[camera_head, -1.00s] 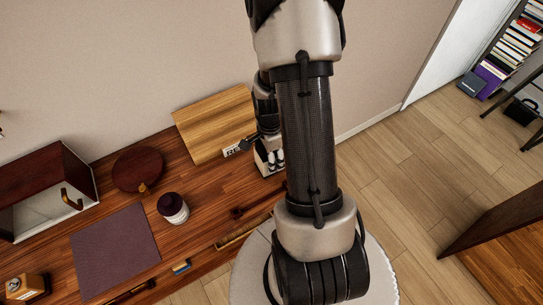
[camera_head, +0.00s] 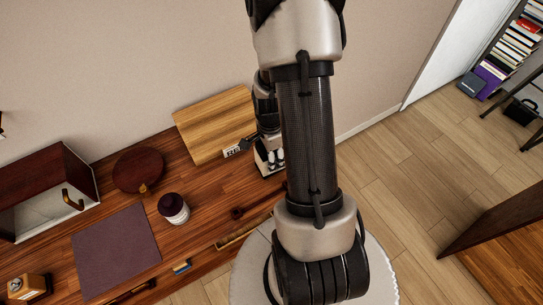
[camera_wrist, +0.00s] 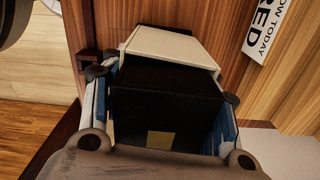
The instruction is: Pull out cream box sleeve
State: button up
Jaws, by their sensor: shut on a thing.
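In the wrist view, a box with a black body (camera_wrist: 165,98) and a cream part (camera_wrist: 172,46) at its far end lies between my fingers. A small gold patch shows on the black near side. My gripper (camera_wrist: 165,88) is shut on this box, with one finger along each side. I cannot tell how far the cream part overlaps the black body. In the head view, my gripper (camera_head: 270,162) is at the right end of the wooden table, partly hidden behind my arm; the box is hard to make out there.
A wooden board (camera_head: 212,122) and a small lettered sign (camera_wrist: 267,30) lie close to the gripper. The table's front edge is near.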

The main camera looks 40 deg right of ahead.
jog(key=shift+r, duration=0.3)
jog(key=shift+r+p, duration=6)
jog(key=shift+r, duration=1.7)
jog(key=shift+a, duration=0.1)
